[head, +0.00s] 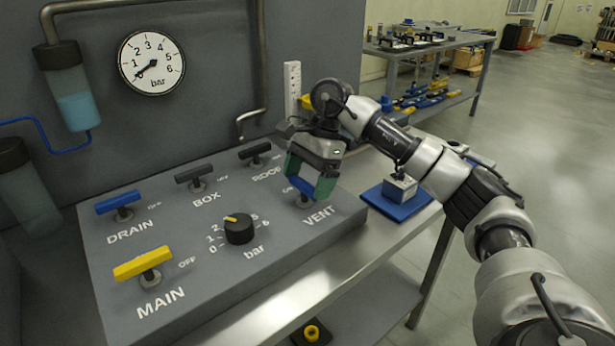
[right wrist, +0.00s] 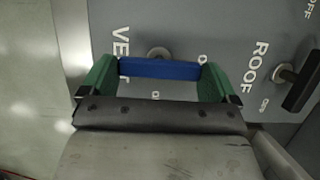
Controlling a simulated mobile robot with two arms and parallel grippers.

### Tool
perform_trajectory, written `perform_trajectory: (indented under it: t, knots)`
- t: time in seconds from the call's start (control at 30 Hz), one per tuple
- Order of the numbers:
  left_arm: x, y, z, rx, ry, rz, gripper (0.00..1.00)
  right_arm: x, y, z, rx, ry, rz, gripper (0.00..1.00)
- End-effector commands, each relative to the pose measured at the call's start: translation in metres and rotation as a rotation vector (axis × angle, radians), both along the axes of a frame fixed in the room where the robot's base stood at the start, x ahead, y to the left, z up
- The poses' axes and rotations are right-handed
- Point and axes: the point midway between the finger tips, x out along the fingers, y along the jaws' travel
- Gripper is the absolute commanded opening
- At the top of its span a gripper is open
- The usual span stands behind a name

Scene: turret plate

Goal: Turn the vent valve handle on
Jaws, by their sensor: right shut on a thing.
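The vent valve handle (head: 302,188) is a blue bar at the right end of the grey panel, beside the VENT label. My right gripper (head: 311,180) is over it, with its green fingers at the bar's two ends, shut on it. In the right wrist view the blue bar (right wrist: 160,69) spans from one green finger to the other, with its round stem behind it. The bar runs roughly across the line of the VENT lettering, unlike the nearby ROOF handle (head: 254,151). Part of the label by the stem is hidden. My left gripper is not in view.
The panel also carries DRAIN (head: 118,202), BOX (head: 194,174) and yellow MAIN (head: 142,263) handles and a black bar knob (head: 239,229). A gauge (head: 151,63) hangs behind. A blue tray (head: 395,205) lies right of the panel, by my arm.

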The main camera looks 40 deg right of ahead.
Motion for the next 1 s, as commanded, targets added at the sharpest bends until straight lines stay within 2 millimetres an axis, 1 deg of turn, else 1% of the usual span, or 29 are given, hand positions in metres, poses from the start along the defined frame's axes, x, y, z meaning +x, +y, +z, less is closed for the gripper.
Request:
perform_trajectory:
  t: [0.4, 0.43, 0.47, 0.5, 0.77, 0.87, 1.0]
  knots:
    - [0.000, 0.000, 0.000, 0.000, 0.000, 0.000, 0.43, 0.000, 0.000, 0.001, 0.000, -0.005, 0.010, 0.67]
    - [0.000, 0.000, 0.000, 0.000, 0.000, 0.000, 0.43, 0.000, 0.000, 0.001, 0.000, -0.005, 0.009, 0.93]
    - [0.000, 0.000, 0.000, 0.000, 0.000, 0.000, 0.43, 0.000, 0.000, 0.001, 0.000, -0.005, 0.009, 0.98]
    - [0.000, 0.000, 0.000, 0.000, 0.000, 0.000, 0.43, 0.000, 0.000, 0.001, 0.000, -0.004, 0.009, 1.00]
    - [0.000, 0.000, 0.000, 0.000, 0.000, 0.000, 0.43, 0.000, -0.001, 0.004, 0.000, -0.003, 0.007, 1.00]
    - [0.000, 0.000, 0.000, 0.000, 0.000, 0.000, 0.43, 0.001, -0.005, 0.014, 0.000, -0.005, 0.006, 1.00]
    - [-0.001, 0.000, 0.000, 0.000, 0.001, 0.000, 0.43, 0.002, -0.015, 0.039, 0.002, -0.007, 0.006, 1.00]
